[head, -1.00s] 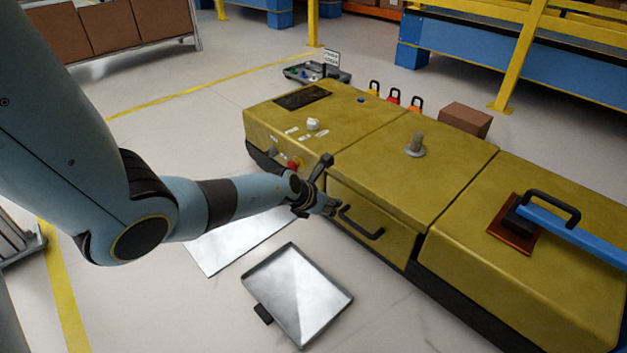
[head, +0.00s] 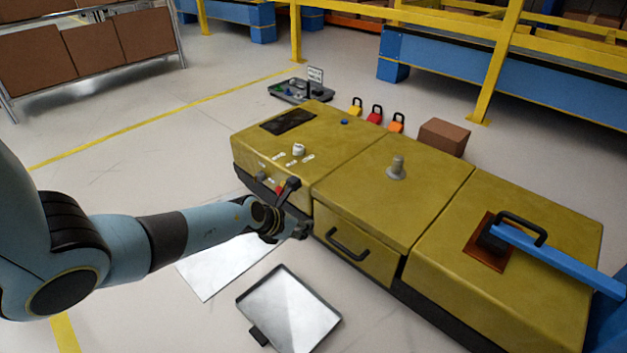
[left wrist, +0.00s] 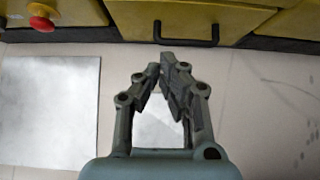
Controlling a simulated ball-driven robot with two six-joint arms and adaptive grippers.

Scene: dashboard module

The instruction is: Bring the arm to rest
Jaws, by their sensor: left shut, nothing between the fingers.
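My left arm comes in from the left in the head view. Its gripper (head: 299,228) is in front of the yellow dashboard module (head: 420,215), close to the left end of the drawer's black handle (head: 347,244). In the left wrist view the gripper (left wrist: 164,68) has its fingertips together with nothing between them. The drawer handle (left wrist: 186,42) lies beyond the fingertips there, apart from them as far as I can tell. The drawer looks closed. My right gripper is not in view.
A black-rimmed tray (head: 290,310) and a flat pale sheet (head: 212,272) lie on the floor before the module. A red knob (left wrist: 41,17) is on its front. A blue bar (head: 555,256) reaches a black handle on its right top. A brown box (head: 444,137) stands behind.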

